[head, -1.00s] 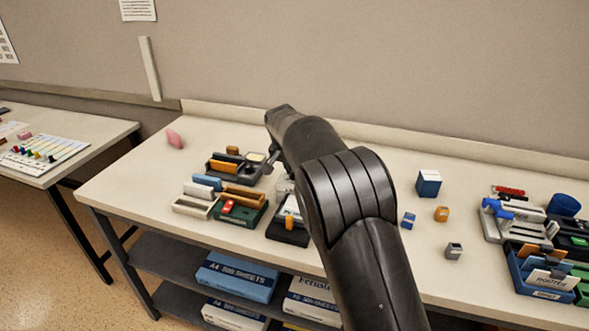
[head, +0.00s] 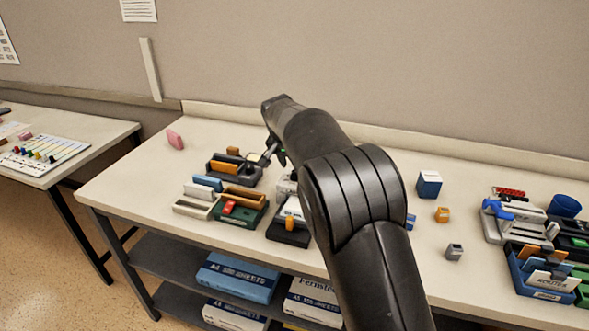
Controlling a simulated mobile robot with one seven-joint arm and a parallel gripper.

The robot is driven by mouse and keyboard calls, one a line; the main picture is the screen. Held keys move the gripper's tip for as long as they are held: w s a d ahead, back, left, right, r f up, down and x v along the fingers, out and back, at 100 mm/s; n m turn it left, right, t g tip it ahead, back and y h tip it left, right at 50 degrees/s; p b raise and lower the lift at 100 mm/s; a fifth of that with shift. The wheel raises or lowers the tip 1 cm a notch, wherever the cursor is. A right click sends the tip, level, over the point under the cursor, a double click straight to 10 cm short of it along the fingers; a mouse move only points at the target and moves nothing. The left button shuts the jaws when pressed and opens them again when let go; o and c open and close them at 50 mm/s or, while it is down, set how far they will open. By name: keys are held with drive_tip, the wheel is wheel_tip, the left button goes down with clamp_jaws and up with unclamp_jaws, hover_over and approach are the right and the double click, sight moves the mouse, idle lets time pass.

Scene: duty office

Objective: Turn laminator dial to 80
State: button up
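My gripper (head: 273,157) hangs from the arm over the left part of the long table, above and beside a dark grey device or tray (head: 222,172) with an orange piece in it. Thin dark fingers show partly below my wrist, and their gap is not clear. A grey-white device (head: 286,187) stands just below the gripper, partly hidden by my arm. I cannot tell which device is the laminator, and no dial or number can be read.
Green (head: 240,213) and black (head: 288,235) desk devices stand near the front edge. A pink block (head: 175,139) is at the back left. Small boxes (head: 429,184) and a blue file holder (head: 541,277) are on the right. Free tabletop lies between.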

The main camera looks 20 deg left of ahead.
drive_tip(key=v, duration=0.7)
drive_tip(key=shift+r, duration=0.1)
drive_tip(key=s+d+r, duration=0.3)
drive_tip(key=s+d, duration=0.1)
drive_tip(key=d, duration=0.5)
drive_tip(key=s+d+r+y, duration=0.1)
drive_tip(key=s+d+r, duration=0.25)
drive_tip(key=d, duration=0.55)
drive_tip(key=s+d+r, duration=0.2)
drive_tip(key=s+d, duration=0.2)
drive_tip(key=d, duration=0.5)
drive_tip(key=s+d+f, duration=0.2)
drive_tip(key=s+d, duration=0.2)
drive_tip(key=s, duration=0.4)
drive_tip(key=s+d+f, duration=0.3)
drive_tip(key=s+d, duration=0.2)
drive_tip(key=s, duration=0.2)
drive_tip(key=s+d+f+n+t, duration=0.1)
drive_tip(key=s+d+f, duration=0.2)
drive_tip(key=s, duration=0.5)
drive_tip(key=shift+s+d+h, duration=0.3)
drive_tip(key=shift+d, duration=0.45)
